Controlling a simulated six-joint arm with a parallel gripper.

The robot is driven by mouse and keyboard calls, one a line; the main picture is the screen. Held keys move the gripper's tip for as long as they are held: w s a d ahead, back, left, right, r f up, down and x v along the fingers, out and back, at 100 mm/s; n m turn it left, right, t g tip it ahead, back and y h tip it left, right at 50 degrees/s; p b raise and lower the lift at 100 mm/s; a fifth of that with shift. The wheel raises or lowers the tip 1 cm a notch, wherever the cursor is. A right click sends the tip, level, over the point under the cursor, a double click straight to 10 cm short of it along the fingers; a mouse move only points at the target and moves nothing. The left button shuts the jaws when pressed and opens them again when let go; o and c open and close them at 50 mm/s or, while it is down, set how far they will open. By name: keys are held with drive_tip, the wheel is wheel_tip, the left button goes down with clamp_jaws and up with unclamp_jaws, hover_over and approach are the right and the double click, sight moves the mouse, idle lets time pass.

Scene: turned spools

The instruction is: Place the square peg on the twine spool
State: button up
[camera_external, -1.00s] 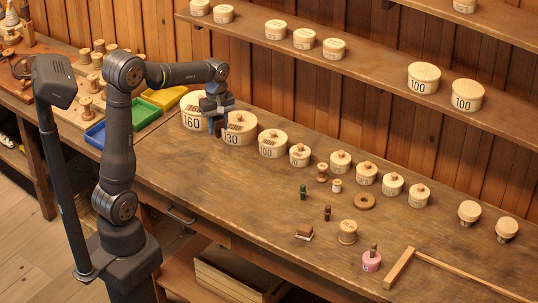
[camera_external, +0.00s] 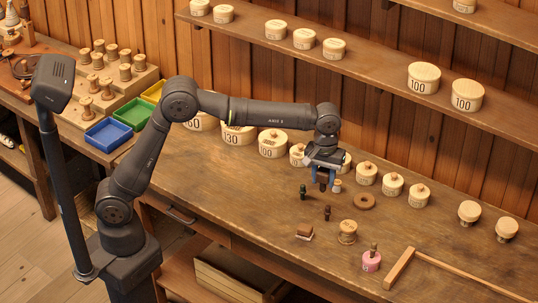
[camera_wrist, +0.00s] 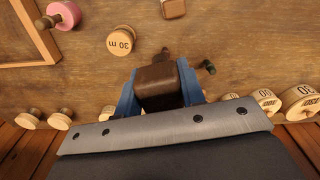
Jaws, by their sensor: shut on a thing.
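My gripper (camera_external: 323,187) hangs above the middle of the bench. In the wrist view its blue fingers (camera_wrist: 160,95) are shut on a dark brown, square-sided block, which looks like the square peg (camera_wrist: 158,82). In the outside view the peg is mostly hidden by the fingers. A pale spool (camera_external: 347,232), probably the twine spool, stands upright on the bench, in front and to the right of my gripper. It also shows in the wrist view (camera_wrist: 121,40), marked "30 m". The held peg is apart from it.
A wooden square (camera_external: 400,268) lies at right. Lidded round boxes (camera_external: 367,173) line the back.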

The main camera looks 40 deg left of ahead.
drive_tip(key=s+d+m, duration=0.3)
drive_tip(key=s+d, duration=0.6)
drive_tip(key=d, duration=0.1)
approach(349, 225)
drive_tip(key=shift+f, duration=2)
drive_tip(key=shift+f, duration=0.15)
drive_tip(key=o, duration=1)
wheel_tip(349, 225, up, 12)
drive_tip(key=shift+r, duration=0.15)
